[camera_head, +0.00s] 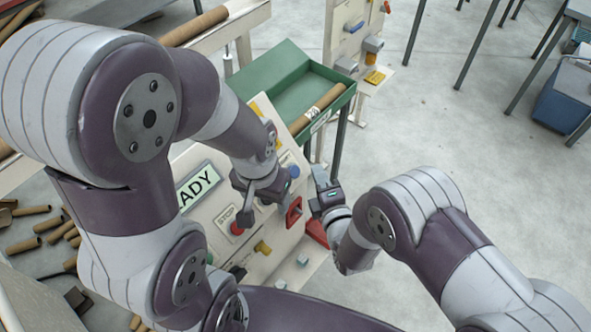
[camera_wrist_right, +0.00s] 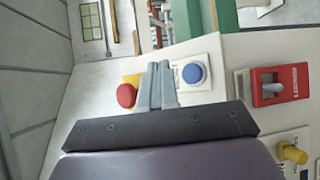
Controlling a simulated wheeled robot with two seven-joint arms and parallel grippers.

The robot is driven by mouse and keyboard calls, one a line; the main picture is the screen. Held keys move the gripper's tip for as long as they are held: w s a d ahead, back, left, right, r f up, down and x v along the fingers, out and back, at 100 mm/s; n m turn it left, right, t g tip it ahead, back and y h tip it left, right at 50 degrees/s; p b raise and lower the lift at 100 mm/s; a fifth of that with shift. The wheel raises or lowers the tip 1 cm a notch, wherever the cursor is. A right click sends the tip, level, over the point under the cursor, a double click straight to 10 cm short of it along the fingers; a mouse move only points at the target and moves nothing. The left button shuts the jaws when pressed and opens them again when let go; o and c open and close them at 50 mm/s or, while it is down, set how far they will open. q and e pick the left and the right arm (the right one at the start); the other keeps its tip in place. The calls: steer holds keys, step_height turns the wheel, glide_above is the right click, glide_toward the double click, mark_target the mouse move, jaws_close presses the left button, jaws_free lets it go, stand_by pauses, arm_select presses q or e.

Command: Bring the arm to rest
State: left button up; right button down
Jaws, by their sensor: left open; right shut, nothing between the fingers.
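My left gripper (camera_head: 241,199) is over the sloped control panel in the head view, fingers apart and empty, close to the red stop button (camera_head: 237,228). My right gripper (camera_head: 319,174) is beside the panel's right edge, just right of the red switch (camera_head: 294,212). In the right wrist view its fingers (camera_wrist_right: 157,80) are together with nothing between them. They appear in front of the panel, between a red button (camera_wrist_right: 126,95) and a blue button (camera_wrist_right: 194,74). I cannot tell whether they touch anything.
A green tray (camera_head: 270,72) with a cardboard tube (camera_head: 322,103) stands behind the panel. The READY display (camera_head: 198,187) is partly hidden by my left arm. Loose tubes (camera_head: 48,224) lie at the left. Open floor (camera_head: 440,130) lies to the right.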

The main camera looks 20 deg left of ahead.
stand_by(0.3)
steer(key=s+d+f+m+g+h, duration=0.65)
steer(key=d+f+m+g, duration=0.2)
steer(key=m, duration=0.35)
steer(key=s+d+r+m+g+h, duration=0.1)
steer(key=s+d+r+m+g, duration=0.1)
steer(key=d+r+m, duration=0.5)
steer(key=s+d+r+m+g+h, duration=0.1)
steer(key=s+d+r+m, duration=0.3)
steer(key=d, duration=0.9)
step_height(320, 180, up, 4)
steer(key=m+g, duration=0.1)
steer(key=m, duration=0.1)
steer(key=shift+d+m+h, duration=0.25)
steer(key=shift+m+h, duration=0.1)
steer(key=shift+m, duration=0.05)
